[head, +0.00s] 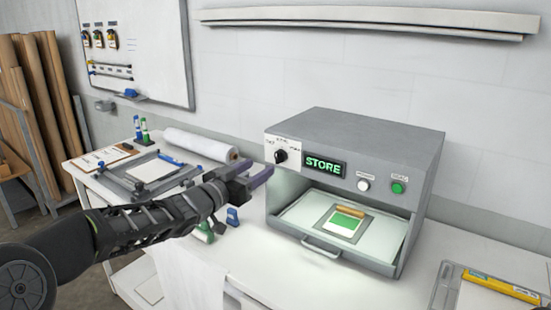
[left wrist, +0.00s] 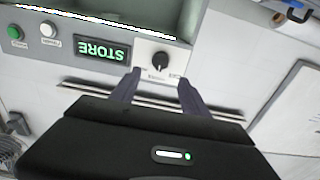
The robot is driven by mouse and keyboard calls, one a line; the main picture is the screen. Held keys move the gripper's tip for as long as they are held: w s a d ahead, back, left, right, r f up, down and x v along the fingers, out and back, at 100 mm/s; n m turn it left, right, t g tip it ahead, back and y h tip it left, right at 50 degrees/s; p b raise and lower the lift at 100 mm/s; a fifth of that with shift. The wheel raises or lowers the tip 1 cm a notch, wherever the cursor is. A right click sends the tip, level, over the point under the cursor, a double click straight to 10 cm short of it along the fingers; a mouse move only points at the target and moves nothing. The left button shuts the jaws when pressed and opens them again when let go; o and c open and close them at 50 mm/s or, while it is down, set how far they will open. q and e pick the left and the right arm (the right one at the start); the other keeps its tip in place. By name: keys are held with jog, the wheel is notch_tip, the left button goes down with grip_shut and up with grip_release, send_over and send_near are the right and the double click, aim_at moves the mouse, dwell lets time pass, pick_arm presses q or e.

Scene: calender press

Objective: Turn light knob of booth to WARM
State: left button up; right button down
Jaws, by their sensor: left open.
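The booth (head: 355,135) is a grey box on the white table, with a lit display (head: 324,166) reading STORE. Its black light knob (head: 281,157) sits on a white plate at the upper left of the front; the labels around it are too small to read surely. In the left wrist view the knob (left wrist: 160,60) shows upside down, between and beyond my fingertips. My left gripper (head: 262,176) is open and empty, just in front of and below the knob in the head view, apart from it. It also shows in the left wrist view (left wrist: 158,85). My right gripper is not in view.
A white button (head: 363,185) and a green button (head: 397,188) are right of the display. The booth's open drawer (head: 322,247) holds a green-and-white sample. A white roll (head: 200,145), clamps and a framed board lie left. A yellow-marked tray (head: 500,285) is at right.

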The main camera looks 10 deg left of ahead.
aim_at(277, 158)
pick_arm(q)
jog(key=p+x, duration=0.1)
jog(key=x, duration=0.5)
jog(key=shift+w+d+p, duration=0.15)
jog(key=shift+w+p, duration=0.2)
jog(key=shift+p, duration=0.05)
jog(key=shift+w+d+f, duration=0.1)
jog(key=shift+w+d, duration=0.1)
jog(key=shift+w, duration=0.35)
grip_shut()
